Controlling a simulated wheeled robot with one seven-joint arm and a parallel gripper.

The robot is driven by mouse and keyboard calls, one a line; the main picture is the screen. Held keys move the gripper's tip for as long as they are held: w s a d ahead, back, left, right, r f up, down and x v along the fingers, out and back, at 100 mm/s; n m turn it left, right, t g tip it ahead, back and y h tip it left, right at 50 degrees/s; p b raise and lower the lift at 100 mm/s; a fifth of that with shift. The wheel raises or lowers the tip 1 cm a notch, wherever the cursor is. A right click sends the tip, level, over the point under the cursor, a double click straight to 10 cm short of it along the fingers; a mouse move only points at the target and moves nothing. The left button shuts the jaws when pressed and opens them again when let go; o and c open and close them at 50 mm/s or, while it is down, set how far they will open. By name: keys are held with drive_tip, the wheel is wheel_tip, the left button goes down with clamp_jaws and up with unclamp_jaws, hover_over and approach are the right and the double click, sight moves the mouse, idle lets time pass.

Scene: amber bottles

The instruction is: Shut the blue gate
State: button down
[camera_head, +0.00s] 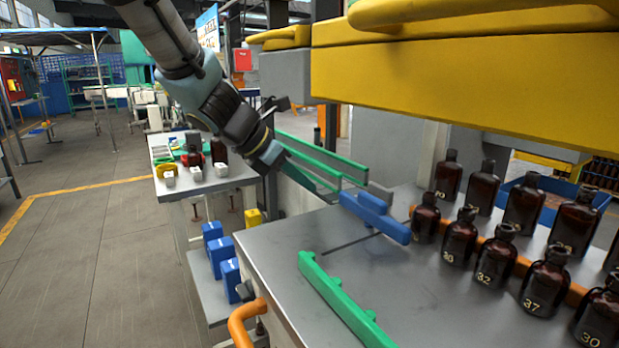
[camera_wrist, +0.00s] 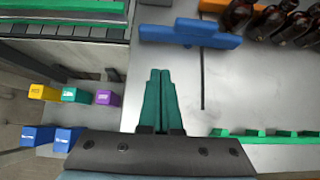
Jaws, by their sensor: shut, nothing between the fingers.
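The blue gate (camera_head: 375,216) is a stepped blue bar on the metal table, at the left end of the bottle rows. In the wrist view the blue gate (camera_wrist: 190,36) lies ahead of the fingertips. A thin dark slot runs in the table from beside it. My gripper (camera_head: 280,160) hangs in the air to the left of the gate, near the table's far left edge. In the wrist view my gripper (camera_wrist: 160,74) has its green fingers together, empty, with a gap to the gate.
Numbered amber bottles (camera_head: 460,237) stand in rows right of the gate, along an orange strip. A green toothed rail (camera_head: 340,302) lies in front. Green conveyor rails (camera_head: 325,160) run behind. A yellow machine (camera_head: 460,65) overhangs the right. The metal top between gate and green rail is clear.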

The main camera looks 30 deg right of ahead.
sight(349, 203)
drive_tip(key=x, duration=0.7)
drive_tip(key=shift+s+f, duration=0.1)
drive_tip(key=shift+f, duration=0.1)
drive_tip(key=d, duration=0.1)
drive_tip(key=d+p, duration=0.1)
drive_tip(key=shift+d+r, duration=0.25)
drive_tip(key=shift+d, duration=0.05)
drive_tip(key=shift+d+f+p, duration=0.1)
drive_tip(key=shift+d+p, duration=0.3)
drive_tip(key=shift+d, duration=0.3)
